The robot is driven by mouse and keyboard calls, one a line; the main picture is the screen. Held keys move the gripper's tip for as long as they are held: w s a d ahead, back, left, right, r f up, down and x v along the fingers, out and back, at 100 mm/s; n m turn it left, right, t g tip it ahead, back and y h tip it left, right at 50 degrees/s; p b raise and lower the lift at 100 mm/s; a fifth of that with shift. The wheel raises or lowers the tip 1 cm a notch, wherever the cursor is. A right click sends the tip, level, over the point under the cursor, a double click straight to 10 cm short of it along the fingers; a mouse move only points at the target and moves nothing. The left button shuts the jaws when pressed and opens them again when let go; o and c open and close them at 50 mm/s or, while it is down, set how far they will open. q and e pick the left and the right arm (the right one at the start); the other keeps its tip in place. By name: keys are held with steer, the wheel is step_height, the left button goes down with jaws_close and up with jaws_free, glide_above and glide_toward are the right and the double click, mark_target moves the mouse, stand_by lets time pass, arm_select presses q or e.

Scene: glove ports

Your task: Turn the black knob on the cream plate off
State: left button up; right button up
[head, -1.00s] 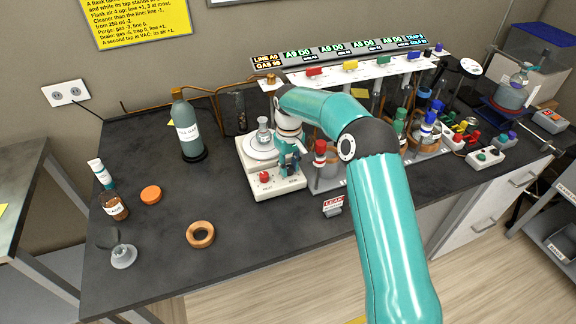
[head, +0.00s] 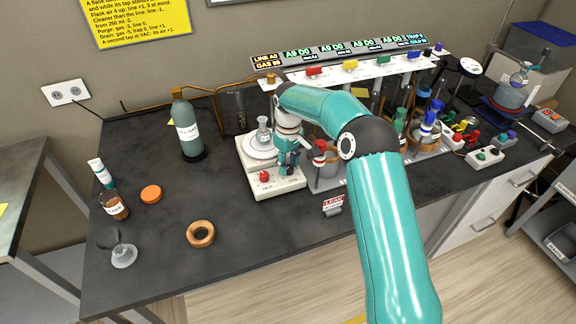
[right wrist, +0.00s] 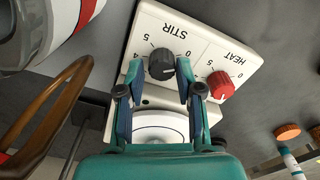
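The cream plate (head: 291,185) is a hotplate stirrer with a white round top, a red HEAT knob (head: 264,176) and a black STIR knob. In the head view my right gripper (head: 289,160) comes down over the plate's front and hides the black knob. I cannot read where the black knob points. My left gripper is not in view.
A small flask (head: 263,130) stands on the plate's top. A red-capped vessel (head: 320,160) is close to the gripper's right. A gas bottle (head: 187,128) stands behind left.

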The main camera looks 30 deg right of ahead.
mark_target(288, 166)
steer(key=shift+o, duration=1)
steer(key=shift+f, duration=0.1)
steer(key=shift+s, duration=0.15)
steer(key=shift+f, duration=0.1)
step_height(288, 166, up, 12)
steer(key=shift+a, duration=0.1)
